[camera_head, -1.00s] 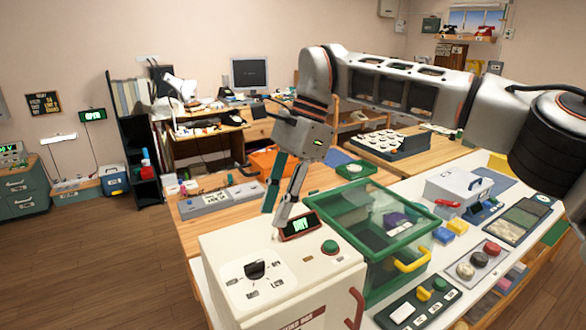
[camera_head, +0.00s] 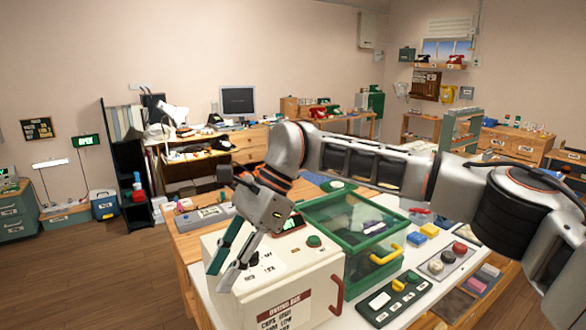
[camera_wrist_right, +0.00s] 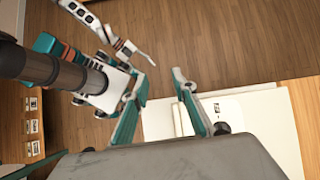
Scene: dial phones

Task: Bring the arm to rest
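My right arm comes in from the right of the head view. Its gripper (camera_head: 217,280) points down and left in front of the white box (camera_head: 222,309) at the table's front left corner. The two fingers stand apart with nothing between them. In the right wrist view the same gripper (camera_wrist_right: 160,77) shows its teal fingers spread, with a pale surface beyond. My left gripper is outside the head view. Grey and teal parts at the upper left of the right wrist view look like my other arm, but its finger opening is unclear.
A green-framed clear bin (camera_head: 350,225) stands right of the white box, below my right forearm. A panel with a yellow knob (camera_head: 397,285) and a button panel (camera_head: 437,267) lie right of it. Wooden floor (camera_head: 100,285) is free at the left.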

